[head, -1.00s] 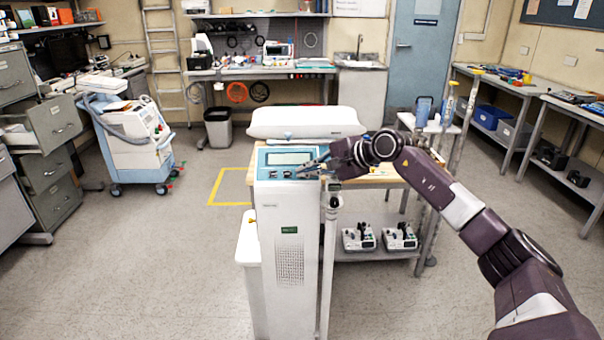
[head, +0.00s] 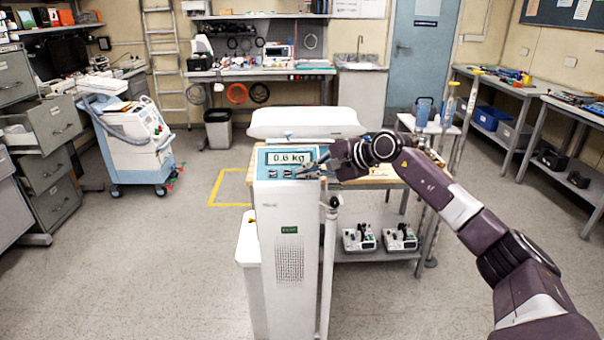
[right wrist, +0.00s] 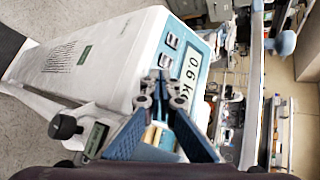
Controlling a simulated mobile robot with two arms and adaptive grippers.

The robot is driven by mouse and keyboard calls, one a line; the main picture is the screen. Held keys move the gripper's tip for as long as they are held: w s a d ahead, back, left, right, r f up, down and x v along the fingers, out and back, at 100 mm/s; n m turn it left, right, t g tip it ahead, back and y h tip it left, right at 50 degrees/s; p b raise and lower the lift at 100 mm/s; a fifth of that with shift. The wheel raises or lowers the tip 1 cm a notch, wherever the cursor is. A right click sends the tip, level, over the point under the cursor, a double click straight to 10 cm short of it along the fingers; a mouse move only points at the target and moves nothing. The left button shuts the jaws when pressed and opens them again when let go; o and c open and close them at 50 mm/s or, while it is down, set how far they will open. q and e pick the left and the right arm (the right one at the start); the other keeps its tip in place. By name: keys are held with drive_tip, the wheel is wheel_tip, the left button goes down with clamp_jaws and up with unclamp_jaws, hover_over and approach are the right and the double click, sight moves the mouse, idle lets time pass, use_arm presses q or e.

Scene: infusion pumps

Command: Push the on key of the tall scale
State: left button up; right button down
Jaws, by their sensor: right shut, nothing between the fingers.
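The tall white scale (head: 283,215) stands upright in the centre, with a blue panel on top. Its display (head: 285,156) is lit, and in the right wrist view the display (right wrist: 191,81) reads 0.6 kg. Keys (head: 279,173) sit in a row below the display; two keys (right wrist: 171,55) show clearly in the right wrist view, and the fingertips cover the panel beyond them. My right gripper (head: 322,170) is shut and empty at the right end of the key row. Its fingertips (right wrist: 157,85) hide the spot under them, so contact is unclear. My left gripper is out of view.
A pale weighing tray (head: 305,122) tops the scale's rear. A wooden-topped table (head: 378,178) stands behind it to the right, with two small pumps (head: 380,238) on its lower shelf. A white and blue cart (head: 135,145) stands at left. The floor left of the scale is clear.

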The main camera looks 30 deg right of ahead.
drive_tip(key=shift+r, duration=0.1)
drive_tip(key=shift+s+r, duration=0.15)
drive_tip(key=shift+r, duration=0.2)
drive_tip(key=r, duration=0.1)
drive_tip(key=s+a+r+p, duration=0.1)
drive_tip(key=r, duration=0.1)
drive_tip(key=s+r+p, duration=0.1)
drive_tip(key=r, duration=0.1)
drive_tip(key=shift+s+a, duration=0.2)
drive_tip(key=shift+a, duration=0.1)
idle(0.5)
